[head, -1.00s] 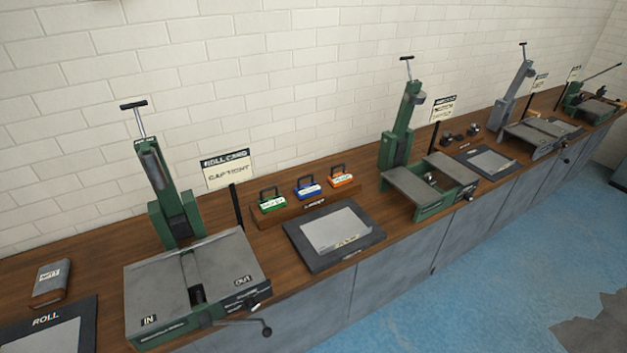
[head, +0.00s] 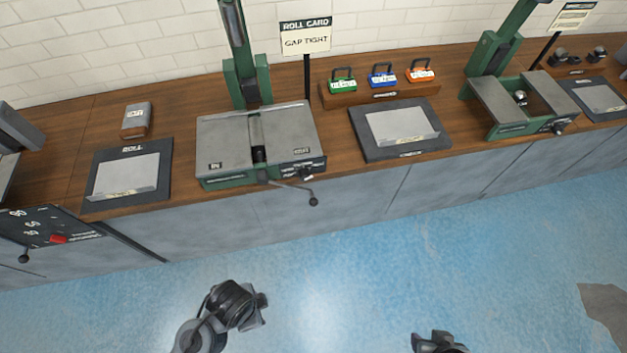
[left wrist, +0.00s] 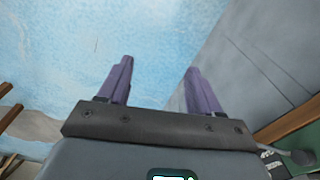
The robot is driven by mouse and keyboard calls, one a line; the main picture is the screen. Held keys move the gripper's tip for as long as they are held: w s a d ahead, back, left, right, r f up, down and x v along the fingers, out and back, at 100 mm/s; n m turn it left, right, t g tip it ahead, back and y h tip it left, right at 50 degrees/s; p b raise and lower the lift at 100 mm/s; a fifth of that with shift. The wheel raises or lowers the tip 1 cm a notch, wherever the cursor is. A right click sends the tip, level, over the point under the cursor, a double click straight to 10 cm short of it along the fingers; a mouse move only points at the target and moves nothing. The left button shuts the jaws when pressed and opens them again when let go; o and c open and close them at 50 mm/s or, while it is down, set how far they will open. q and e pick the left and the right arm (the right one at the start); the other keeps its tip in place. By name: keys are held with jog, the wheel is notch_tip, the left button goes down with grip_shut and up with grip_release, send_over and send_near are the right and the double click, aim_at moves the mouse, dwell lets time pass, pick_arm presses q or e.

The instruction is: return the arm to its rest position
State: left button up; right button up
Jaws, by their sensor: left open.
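My left arm shows at the bottom of the head view, over the blue floor in front of the bench. Its dark gripper (head: 254,306) is clear of the bench there. In the left wrist view the left gripper (left wrist: 157,73) has its two purple fingers wide apart with nothing between them, and the floor and cabinet front lie beyond. A part of my right arm (head: 437,343) shows at the bottom edge of the head view, over the floor. Its fingers cannot be made out.
The wooden bench holds a green roller machine (head: 258,130) with a crank (head: 313,201) jutting past the front edge. Beside it are dark trays (head: 100,190), (head: 358,145), a rack of coloured blocks (head: 380,94) and another green machine (head: 505,126). The floor in front is open.

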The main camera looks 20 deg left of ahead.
pick_arm(q)
jog(key=w+a+r+n+t, duration=0.3)
jog(key=w+a+r+n, duration=0.15)
jog(key=r+n, duration=0.3)
notch_tip(320, 180, up, 29)
jog(key=p, duration=2.9)
jog(key=shift+w+d+f, duration=0.2)
jog(key=shift+d, duration=0.25)
jog(key=shift+n, duration=0.25)
